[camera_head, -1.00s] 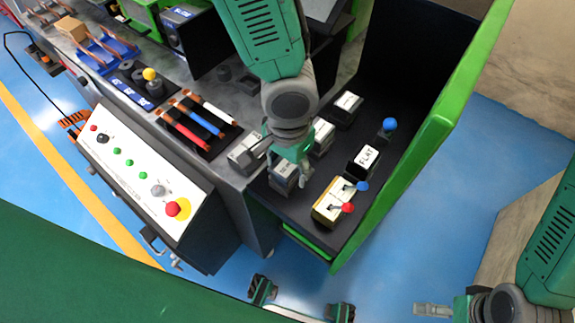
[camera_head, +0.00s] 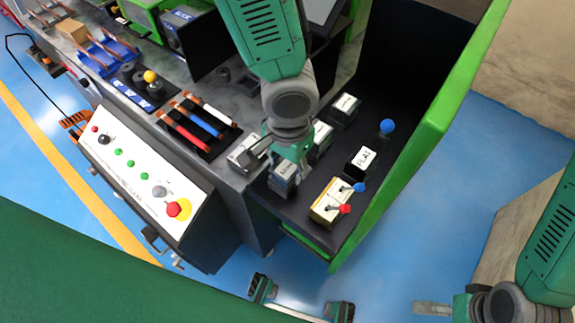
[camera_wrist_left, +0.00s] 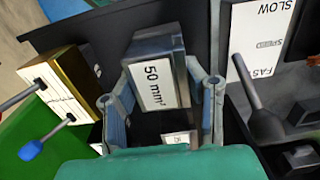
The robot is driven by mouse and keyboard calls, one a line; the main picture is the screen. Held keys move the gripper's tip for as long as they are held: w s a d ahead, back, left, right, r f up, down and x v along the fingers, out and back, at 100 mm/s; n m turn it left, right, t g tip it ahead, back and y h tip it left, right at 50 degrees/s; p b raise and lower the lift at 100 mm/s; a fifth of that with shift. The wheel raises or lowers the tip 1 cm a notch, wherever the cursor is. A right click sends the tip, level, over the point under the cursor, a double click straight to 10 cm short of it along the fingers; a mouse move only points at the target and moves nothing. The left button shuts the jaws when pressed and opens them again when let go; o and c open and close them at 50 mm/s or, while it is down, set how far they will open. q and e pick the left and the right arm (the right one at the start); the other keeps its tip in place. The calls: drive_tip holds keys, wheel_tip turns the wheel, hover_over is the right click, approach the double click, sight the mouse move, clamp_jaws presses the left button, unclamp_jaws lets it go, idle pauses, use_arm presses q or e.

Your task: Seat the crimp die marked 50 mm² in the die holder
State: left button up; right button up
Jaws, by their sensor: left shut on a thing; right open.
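A grey block die with a white "50 mm²" label (camera_wrist_left: 158,85) stands between the two fingers of my left gripper (camera_wrist_left: 163,98), which is shut on it. In the head view my left gripper (camera_head: 287,158) is over the dark tray, and the grey die (camera_head: 283,176) shows just below it. The gripper partly hides the die there. Whether it touches the tray floor I cannot tell. My right gripper (camera_head: 432,308) is open and empty at the lower right, away from the tray. I cannot make out the die holder.
The dark tray (camera_head: 338,238) has a raised green wall (camera_head: 408,165) on its right. In it are more labelled grey blocks (camera_head: 345,108), a black "FLAT" block (camera_head: 361,162) and a yellow-sided block with levers (camera_head: 332,202). A control panel (camera_head: 140,165) slopes at the left.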

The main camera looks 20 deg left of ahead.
sight(288, 165)
use_arm(q)
drive_tip(key=shift+r+p, duration=0.95)
drive_tip(key=shift+r, duration=0.1)
drive_tip(key=shift+r, duration=0.1)
wheel_tip(288, 165, up, 5)
drive_tip(key=p, duration=0.5)
idle(1.2)
